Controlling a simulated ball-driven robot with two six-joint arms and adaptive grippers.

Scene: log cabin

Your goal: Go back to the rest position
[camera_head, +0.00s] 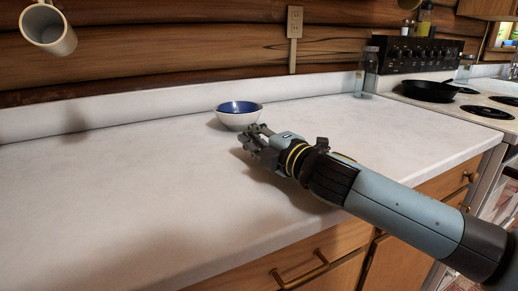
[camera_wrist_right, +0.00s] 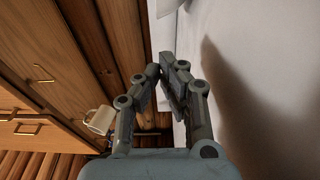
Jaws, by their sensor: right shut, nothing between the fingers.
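My right arm comes in from the right in the head view. Its gripper (camera_head: 258,142) is above the white counter, just in front of a blue-and-white bowl (camera_head: 239,118). In the right wrist view the gripper's fingers (camera_wrist_right: 168,80) are together with nothing between them. The bowl stands upright on the counter and looks empty. From this angle I cannot tell whether the gripper touches it. My left gripper is not in view.
The white counter (camera_head: 110,190) is clear to the left. A white mug (camera_head: 47,30) hangs at the upper left. A glass jar (camera_head: 367,72) stands at the back right. A black pan (camera_head: 429,91) sits on the stove (camera_head: 480,112). Wooden drawers are below the counter.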

